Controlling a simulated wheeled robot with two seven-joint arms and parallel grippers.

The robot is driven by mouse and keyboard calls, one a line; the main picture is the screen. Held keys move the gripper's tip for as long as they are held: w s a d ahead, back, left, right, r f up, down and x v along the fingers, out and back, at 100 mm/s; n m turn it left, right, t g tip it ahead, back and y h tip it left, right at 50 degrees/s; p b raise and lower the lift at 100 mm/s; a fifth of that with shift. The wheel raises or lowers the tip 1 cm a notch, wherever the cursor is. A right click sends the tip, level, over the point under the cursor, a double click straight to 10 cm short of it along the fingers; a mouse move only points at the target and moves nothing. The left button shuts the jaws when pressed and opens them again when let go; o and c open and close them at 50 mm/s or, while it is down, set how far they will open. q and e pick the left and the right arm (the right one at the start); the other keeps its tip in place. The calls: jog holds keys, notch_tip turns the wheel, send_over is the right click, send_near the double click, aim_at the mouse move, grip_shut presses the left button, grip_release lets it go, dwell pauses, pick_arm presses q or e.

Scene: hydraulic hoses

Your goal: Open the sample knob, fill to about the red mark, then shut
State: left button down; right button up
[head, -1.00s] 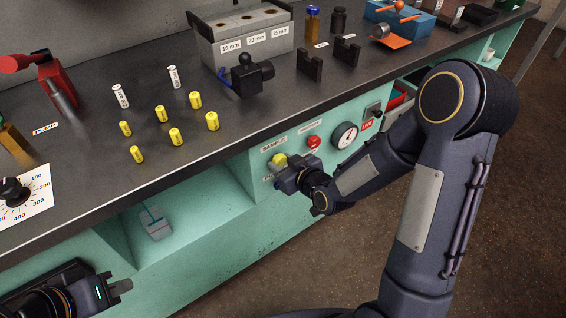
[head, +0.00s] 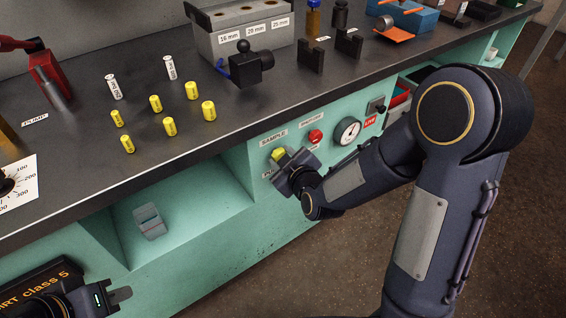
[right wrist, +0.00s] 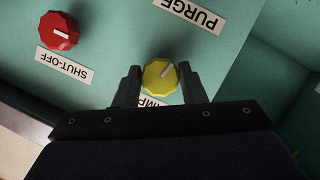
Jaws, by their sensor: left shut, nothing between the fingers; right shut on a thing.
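The yellow sample knob (head: 277,154) is on the teal bench front under the SAMPLE label. In the right wrist view the knob (right wrist: 160,76) sits between the two dark fingers, its white pointer line slanted. My right gripper (head: 285,163) is shut on it and tilted in the head view. A small clear grey container (head: 150,223) stands in the open recess to the left. Its fill level and any red mark are too small to make out. My left gripper (head: 121,295) is shut and empty at the lower left, below the recess.
A PURGE label (right wrist: 196,14) is close by. Several yellow fittings (head: 169,126) and a black valve block (head: 250,67) lie on the dark bench top (head: 200,150).

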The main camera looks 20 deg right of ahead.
jog(key=shift+n+t+h+b, duration=0.4)
jog(key=shift+n+t+h, duration=0.15)
jog(key=shift+n, duration=0.55)
jog(key=o, duration=1)
jog(key=p+v, duration=0.1)
jog(key=v, duration=0.7)
jog(key=shift+w+a, duration=0.1)
